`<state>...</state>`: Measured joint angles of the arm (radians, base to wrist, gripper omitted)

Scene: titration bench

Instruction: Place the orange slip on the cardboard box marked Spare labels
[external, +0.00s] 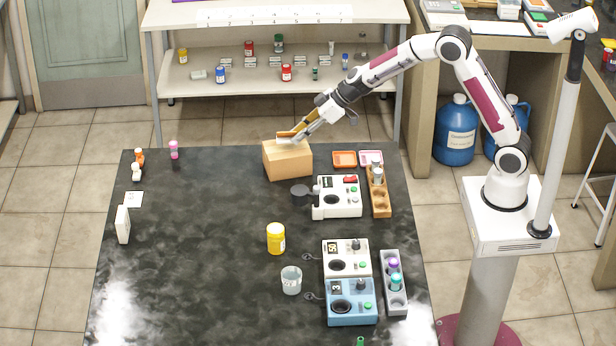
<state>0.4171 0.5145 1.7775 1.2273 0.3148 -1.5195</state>
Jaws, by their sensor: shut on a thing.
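The cardboard box (287,164) stands near the far edge of the dark bench. Its marking cannot be read from here. My gripper (289,137) is at the top of the box, reaching in from the right. It is shut on a thin orange piece, which looks like the orange slip (285,133), at the far side of the box top. The fingers cover part of the slip. I cannot tell whether the slip touches the box top.
An orange tray (344,159) and a pink tray (371,158) lie right of the box. A white instrument (338,197) and a wooden rack (380,203) stand nearer. A yellow bottle (276,238) and a beaker (291,280) stand mid-bench. The bench's left-centre is clear.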

